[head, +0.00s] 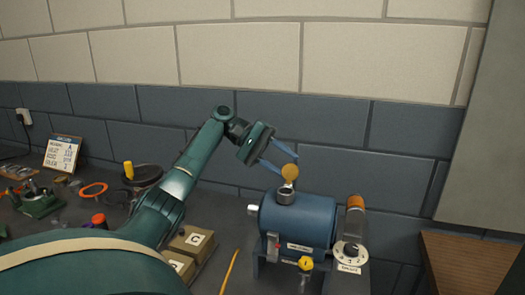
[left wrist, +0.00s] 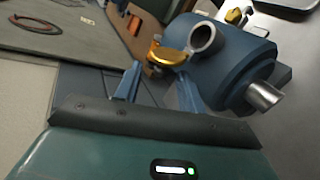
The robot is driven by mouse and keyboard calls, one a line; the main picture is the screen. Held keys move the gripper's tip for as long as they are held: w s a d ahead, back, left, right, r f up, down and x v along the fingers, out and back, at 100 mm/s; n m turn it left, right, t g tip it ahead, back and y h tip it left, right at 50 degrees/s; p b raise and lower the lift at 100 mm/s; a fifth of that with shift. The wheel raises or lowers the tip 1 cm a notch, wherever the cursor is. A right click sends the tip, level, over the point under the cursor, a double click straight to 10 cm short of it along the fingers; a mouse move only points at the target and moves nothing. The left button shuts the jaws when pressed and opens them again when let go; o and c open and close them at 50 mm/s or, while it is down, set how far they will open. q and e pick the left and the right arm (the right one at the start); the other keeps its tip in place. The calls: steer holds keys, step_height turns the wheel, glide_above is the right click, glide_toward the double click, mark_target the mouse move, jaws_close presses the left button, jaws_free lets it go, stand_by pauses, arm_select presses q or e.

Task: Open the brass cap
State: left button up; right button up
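The brass cap (head: 290,172) is a small gold disc standing tilted up above the short metal neck (head: 286,196) on top of the blue casing (head: 297,222). In the left wrist view the cap (left wrist: 170,56) is beside the neck's mouth (left wrist: 204,37), which shows open and dark inside. My left gripper (head: 284,160) reaches in from the upper left of the cap. Its two blue fingers (left wrist: 158,76) are apart, with the cap just beyond their tips; I cannot tell whether one touches it. My right gripper is not in view.
A clear cylinder with an orange top (head: 356,203) and a white dial (head: 349,252) stand right of the casing. Cardboard boxes (head: 193,242) and a yellow pencil-like stick (head: 229,271) lie left of it. The brick wall (head: 330,150) is behind.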

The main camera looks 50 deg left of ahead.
arm_select(q)
steer(key=v, duration=0.8)
steer(key=shift+a, duration=0.2)
steer(key=shift+r, duration=0.1)
